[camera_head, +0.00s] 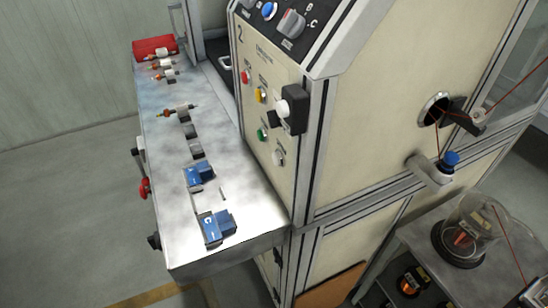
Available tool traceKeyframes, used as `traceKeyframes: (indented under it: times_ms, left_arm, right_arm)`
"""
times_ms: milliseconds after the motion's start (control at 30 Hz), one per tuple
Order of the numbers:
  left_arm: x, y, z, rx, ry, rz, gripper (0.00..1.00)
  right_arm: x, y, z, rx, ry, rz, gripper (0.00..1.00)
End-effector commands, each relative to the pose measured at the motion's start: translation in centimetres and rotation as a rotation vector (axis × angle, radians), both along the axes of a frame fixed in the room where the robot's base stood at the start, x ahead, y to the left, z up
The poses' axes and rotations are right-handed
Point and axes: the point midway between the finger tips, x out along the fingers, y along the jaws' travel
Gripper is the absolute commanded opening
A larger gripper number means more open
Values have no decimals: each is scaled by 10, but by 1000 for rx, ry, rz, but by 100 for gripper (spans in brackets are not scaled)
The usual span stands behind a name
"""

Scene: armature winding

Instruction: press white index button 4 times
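A round white button (278,158) is at the bottom right of the cream control panel (262,60), on the machine's front. Another round white knob (282,107) stands out from a black block higher up on the same panel. The small labels are too blurred to read, so I cannot tell from them which one is the index button. Neither of my grippers is in view, and nothing touches the panel.
A red button (245,77), a yellow button (260,95) and a green button (262,134) share the panel. A metal worktable (165,150) to the left carries armatures, blue fixtures (216,228) and a red bin (154,47). A wire spool shelf stands at right.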

Motion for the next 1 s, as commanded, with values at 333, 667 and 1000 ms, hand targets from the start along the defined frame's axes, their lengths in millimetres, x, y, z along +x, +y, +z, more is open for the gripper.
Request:
traceKeyframes:
  times_ms: [333,667,1000]
  left_arm:
    - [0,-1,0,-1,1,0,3]
    - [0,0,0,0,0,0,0]
    - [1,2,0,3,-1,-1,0]
  right_arm:
    - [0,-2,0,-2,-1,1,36]
    - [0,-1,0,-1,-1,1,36]
    - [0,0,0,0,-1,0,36]
